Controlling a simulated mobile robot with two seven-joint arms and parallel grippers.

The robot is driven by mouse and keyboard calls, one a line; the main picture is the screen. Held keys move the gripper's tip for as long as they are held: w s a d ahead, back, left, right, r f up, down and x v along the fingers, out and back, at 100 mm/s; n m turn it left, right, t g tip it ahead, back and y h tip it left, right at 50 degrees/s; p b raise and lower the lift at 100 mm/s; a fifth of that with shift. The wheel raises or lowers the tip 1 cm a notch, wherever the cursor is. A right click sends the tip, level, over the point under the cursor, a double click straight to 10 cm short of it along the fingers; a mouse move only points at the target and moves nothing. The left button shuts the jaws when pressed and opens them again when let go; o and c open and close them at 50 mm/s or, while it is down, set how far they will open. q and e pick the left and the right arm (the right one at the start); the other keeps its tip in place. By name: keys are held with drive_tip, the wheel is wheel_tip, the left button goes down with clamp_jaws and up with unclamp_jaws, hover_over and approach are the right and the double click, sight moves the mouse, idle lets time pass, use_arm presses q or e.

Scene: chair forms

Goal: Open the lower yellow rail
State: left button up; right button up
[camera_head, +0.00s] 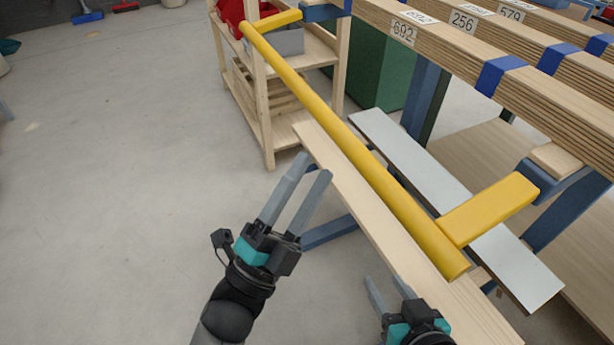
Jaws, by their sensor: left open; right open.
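The yellow rail (345,130) is a long round bar that runs diagonally from the upper left to the lower right. A flat yellow arm (490,208) joins it near its lower right end, and another yellow arm (279,20) joins it at the far end. My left gripper (309,166) is open and empty, its fingertips left of the rail and close to the pale wooden board in the picture. My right gripper (383,284) is open at the bottom, left of the rail's near end. Its fingers are partly cut off from view by its own body.
A pale wooden board (385,235) runs beside the rail, with a grey-white board (400,145) beyond it. Thick wooden beams (480,70) with number labels and blue bands fill the upper right. A wooden shelf (262,110) with bins stands behind.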

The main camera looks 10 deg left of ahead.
use_arm(q)
drive_tip(key=p+v, duration=0.2)
drive_tip(key=v, duration=1.3)
use_arm(e)
wheel_tip(320, 180, up, 2)
drive_tip(key=shift+r, duration=0.1)
use_arm(q)
drive_tip(key=shift+s, duration=0.1)
drive_tip(key=shift+c, duration=0.4)
